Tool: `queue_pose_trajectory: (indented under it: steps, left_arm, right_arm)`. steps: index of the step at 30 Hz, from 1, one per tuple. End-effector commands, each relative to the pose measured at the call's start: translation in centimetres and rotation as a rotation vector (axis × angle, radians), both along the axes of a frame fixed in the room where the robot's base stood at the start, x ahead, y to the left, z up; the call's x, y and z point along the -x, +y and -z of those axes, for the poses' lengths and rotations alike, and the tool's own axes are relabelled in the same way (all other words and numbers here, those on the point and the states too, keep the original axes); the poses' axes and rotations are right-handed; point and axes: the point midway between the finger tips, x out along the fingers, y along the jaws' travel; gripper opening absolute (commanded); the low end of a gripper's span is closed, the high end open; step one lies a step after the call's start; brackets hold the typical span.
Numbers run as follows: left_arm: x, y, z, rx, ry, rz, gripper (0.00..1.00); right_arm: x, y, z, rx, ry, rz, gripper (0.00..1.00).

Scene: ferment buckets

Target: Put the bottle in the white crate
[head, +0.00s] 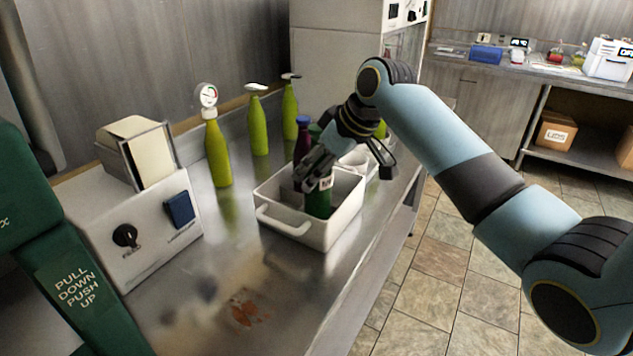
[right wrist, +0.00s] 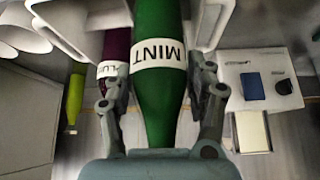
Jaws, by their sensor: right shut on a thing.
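The green bottle with a white MINT label (head: 318,203) is upright inside the white crate (head: 327,234); whether its base touches the crate floor is hidden. My right gripper (head: 318,172) is shut on this bottle from above and behind. In the right wrist view the green bottle (right wrist: 158,95) sits between the two fingers of the gripper (right wrist: 160,100). A dark purple bottle (head: 302,139) with a white label stands just behind the gripper, and also shows in the right wrist view (right wrist: 116,48). My left gripper is not in view.
Several yellow-green bottles (head: 217,155) stand along the back of the steel counter (head: 215,285). A white box with a knob and a blue panel (head: 150,235) stands at left. A smaller white container (head: 357,160) is behind the crate. The counter's front is clear apart from stains.

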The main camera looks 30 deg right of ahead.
Motion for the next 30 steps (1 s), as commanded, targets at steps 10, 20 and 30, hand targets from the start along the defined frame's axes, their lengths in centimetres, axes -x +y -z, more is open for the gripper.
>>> queue_pose_trajectory:
  steps: [10,20,30]
  left_arm:
    - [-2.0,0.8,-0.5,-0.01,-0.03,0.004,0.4]
    - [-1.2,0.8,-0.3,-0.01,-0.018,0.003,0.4]
    - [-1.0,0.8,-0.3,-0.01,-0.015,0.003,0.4]
  right_arm:
    - [0.0,0.0,2.9,-0.001,-0.003,0.001,0.0]
    - [0.0,0.0,3.3,0.0,0.001,0.001,0.66]
    - [0.0,0.0,3.2,0.0,0.001,0.0,0.79]
